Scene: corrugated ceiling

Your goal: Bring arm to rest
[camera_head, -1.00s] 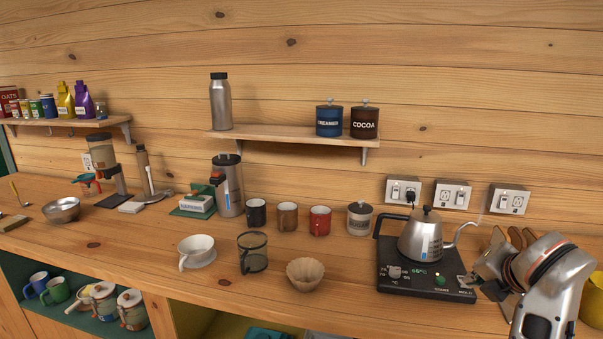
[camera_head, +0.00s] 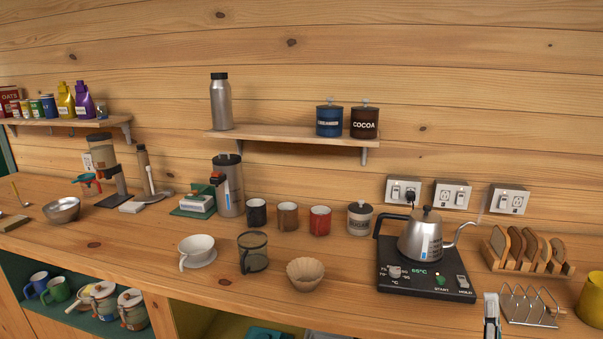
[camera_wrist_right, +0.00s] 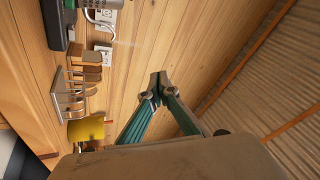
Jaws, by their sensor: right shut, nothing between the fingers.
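My right gripper (camera_head: 491,312) shows only in part at the bottom of the head view, upright near the counter's front edge and right of the kettle base. In the right wrist view its two fingers (camera_wrist_right: 160,80) meet at the tips with nothing between them. The gripper is clear of the kettle and the racks. Most of the right arm is outside the head view. My left gripper is not in view.
A steel kettle (camera_head: 421,237) stands on its black heating base (camera_head: 428,284). A wooden rack (camera_head: 497,262) holding bread slices, a wire rack (camera_head: 530,307) and a yellow container (camera_head: 590,300) stand to the right. Mugs and a paper filter (camera_head: 305,273) stand further left.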

